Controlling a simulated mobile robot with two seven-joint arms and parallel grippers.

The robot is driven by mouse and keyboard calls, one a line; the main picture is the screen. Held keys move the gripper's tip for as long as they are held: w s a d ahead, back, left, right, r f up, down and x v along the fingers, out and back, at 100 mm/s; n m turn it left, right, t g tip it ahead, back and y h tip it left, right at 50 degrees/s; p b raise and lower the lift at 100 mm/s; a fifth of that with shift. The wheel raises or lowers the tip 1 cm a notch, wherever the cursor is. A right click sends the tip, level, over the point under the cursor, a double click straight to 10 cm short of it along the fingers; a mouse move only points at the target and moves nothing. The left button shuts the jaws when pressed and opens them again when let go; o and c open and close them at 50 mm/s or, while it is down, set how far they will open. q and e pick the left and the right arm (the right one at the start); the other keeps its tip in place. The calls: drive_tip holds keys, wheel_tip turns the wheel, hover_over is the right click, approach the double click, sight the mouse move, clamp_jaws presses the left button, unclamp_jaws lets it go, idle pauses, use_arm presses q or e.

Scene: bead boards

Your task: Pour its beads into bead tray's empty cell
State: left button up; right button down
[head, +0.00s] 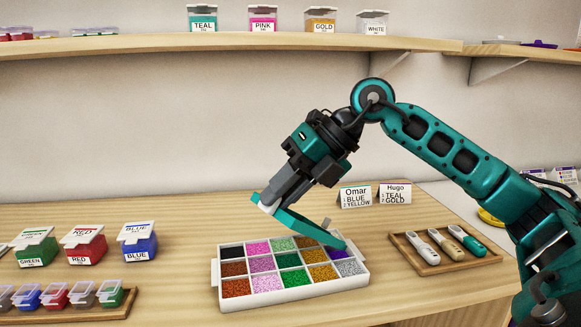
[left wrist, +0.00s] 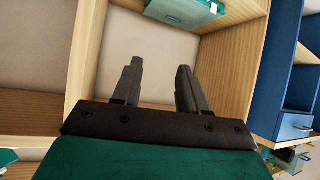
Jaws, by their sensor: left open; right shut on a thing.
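My right gripper (head: 272,203) is shut on a long teal scoop-like tool (head: 297,222), held tilted above the bead tray. The tool's lower right end is over the tray's far right corner, and I cannot see whether beads are in it. The white bead tray (head: 295,297) lies on the table with rows of cells of coloured beads. Its far left cell (head: 232,250) looks black, filled or empty I cannot tell. The far right cell is hidden behind the tool. My left gripper (left wrist: 160,82) is open and empty in the left wrist view, away from the tray.
Lidded green (head: 36,247), red (head: 84,245) and blue (head: 138,241) containers stand at left, behind a wooden tray (head: 70,312) of small boxes. Name cards (head: 356,196) stand behind the bead tray. A wooden holder (head: 447,262) with three handled tools lies right. A shelf (head: 240,43) runs above.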

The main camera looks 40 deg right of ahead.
drive_tip(key=shift+a+f+h+p, duration=0.75)
drive_tip(key=shift+a+h+p, duration=0.2)
drive_tip(key=shift+p, duration=0.2)
use_arm(q)
wheel_tip(320, 180, up, 5)
drive_tip(key=s+a+y+p, duration=0.1)
drive_tip(key=a+p, duration=0.2)
drive_tip(key=p, duration=0.3)
drive_tip(key=shift+s, duration=0.15)
use_arm(e)
drive_tip(key=a+h, duration=0.1)
drive_tip(key=a+f+n+h, duration=0.1)
drive_tip(key=a+h, duration=0.1)
drive_tip(key=w+a+f+h, duration=0.1)
drive_tip(key=a, duration=0.1)
drive_tip(key=shift+g+h, duration=0.3)
drive_tip(key=shift+h, duration=0.05)
use_arm(q)
drive_tip(key=shift+r, duration=0.1)
drive_tip(key=shift+s+d, duration=0.1)
drive_tip(key=shift+d, duration=0.05)
use_arm(e)
drive_tip(key=shift+f, duration=0.1)
